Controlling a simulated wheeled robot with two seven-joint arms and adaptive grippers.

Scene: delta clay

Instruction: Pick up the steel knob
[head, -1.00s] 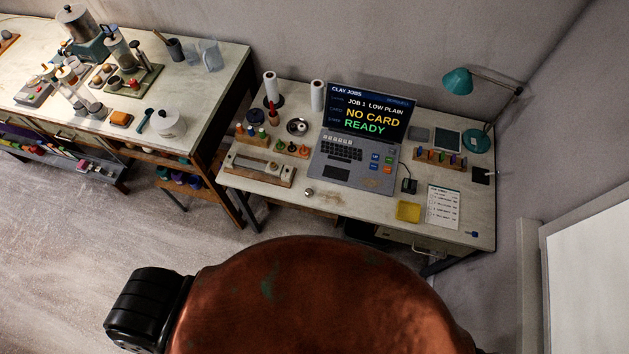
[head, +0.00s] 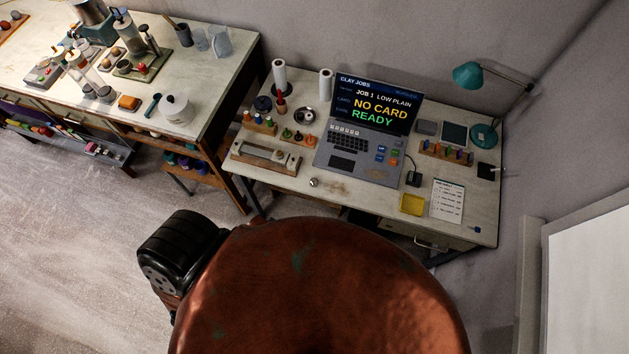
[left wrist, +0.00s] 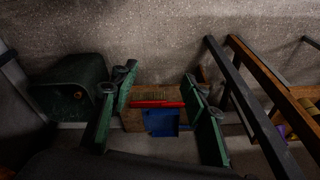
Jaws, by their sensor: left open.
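The steel knob (head: 313,182) is a small round silvery piece on the worktop of the desk, near its front edge. It lies in front of the laptop's left corner, with clear worktop around it. My left gripper shows in the left wrist view (left wrist: 160,88), its two green fingers spread apart with nothing held between them. The knob is not visible in that view, and the gripper is away from it, over the floor area. In the head view no gripper shows. My right gripper is not in view.
The laptop (head: 366,130) stands behind the knob, a wooden-ended fixture (head: 265,156) to its left, a yellow pad (head: 411,204) to its right. In the left wrist view are a dark bin (left wrist: 72,88), a blue object (left wrist: 161,124) and slanting dark legs (left wrist: 250,105).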

